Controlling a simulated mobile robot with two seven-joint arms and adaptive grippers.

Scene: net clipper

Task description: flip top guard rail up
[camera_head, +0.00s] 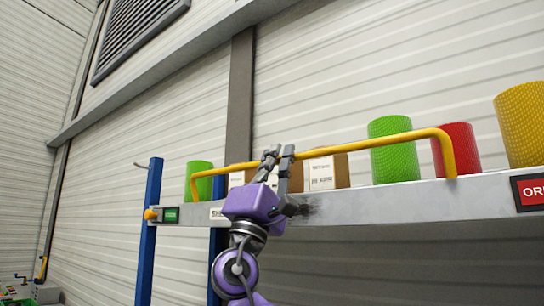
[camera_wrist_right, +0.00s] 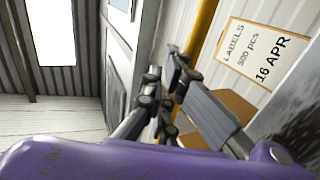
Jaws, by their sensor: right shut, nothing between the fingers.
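The yellow guard rail (camera_head: 372,141) stands above the grey shelf beam (camera_head: 390,199), its bent ends coming down to the beam at left and right. My purple right gripper (camera_head: 278,153) is in front of the beam with its fingers pointing up, overlapping the rail left of its middle. The fingers look shut with nothing held. In the right wrist view the fingertips (camera_wrist_right: 175,62) are close beside the yellow rail (camera_wrist_right: 203,28); I cannot tell whether they touch it. My left gripper is not in view.
Behind the rail stand labelled brown boxes (camera_head: 322,173), green rolls (camera_head: 393,160) and a red roll (camera_head: 462,150). A yellow roll (camera_head: 522,125) is at the far right. A blue post (camera_head: 150,235) holds the shelf's left end. The space left of the post is open.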

